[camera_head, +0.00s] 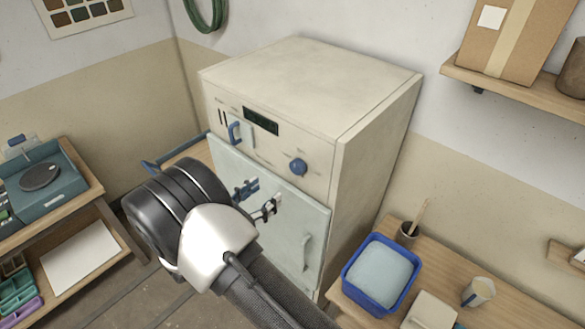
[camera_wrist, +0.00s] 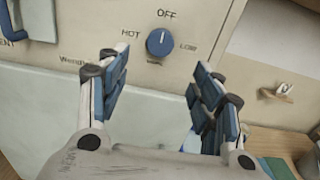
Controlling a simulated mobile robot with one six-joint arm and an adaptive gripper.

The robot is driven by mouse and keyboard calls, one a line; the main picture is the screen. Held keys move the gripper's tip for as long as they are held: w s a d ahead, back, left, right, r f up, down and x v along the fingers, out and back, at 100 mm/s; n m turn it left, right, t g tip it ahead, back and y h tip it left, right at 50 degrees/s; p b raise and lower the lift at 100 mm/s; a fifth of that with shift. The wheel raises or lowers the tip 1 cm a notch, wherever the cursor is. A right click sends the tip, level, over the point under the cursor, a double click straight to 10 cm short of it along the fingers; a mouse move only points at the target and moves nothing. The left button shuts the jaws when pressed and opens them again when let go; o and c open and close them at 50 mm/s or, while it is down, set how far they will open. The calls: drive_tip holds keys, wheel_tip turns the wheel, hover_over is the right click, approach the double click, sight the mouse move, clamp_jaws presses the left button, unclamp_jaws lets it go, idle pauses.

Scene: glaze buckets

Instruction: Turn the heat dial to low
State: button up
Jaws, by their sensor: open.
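The heat dial (camera_head: 298,167) is a round blue knob on the upper front panel of the cream kiln (camera_head: 310,75). In the wrist view the dial (camera_wrist: 159,43) shows up close, with OFF printed above it, HOT to its left and LOW to its right. Its pale pointer mark points up toward OFF. My gripper (camera_head: 257,197) is in front of the kiln door, lower and left of the dial in the head view. In the wrist view my gripper (camera_wrist: 160,85) is open and empty, its blue-padded fingers apart, with the dial beyond the gap and not touched.
A blue handle (camera_head: 234,133) and a dark display (camera_head: 261,121) are on the same panel. The pale kiln door (camera_head: 305,252) is below. A blue tub (camera_head: 381,273), a brush pot (camera_head: 407,234) and a cup (camera_head: 478,292) stand on the right bench. A shelf (camera_head: 520,92) is above.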

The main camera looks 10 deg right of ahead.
sight(295, 169)
drive_tip(key=p+x, duration=0.1)
drive_tip(key=x, duration=1.1)
drive_tip(key=shift+d, duration=0.15)
drive_tip(key=shift+c, duration=0.6)
drive_tip(key=c, duration=1)
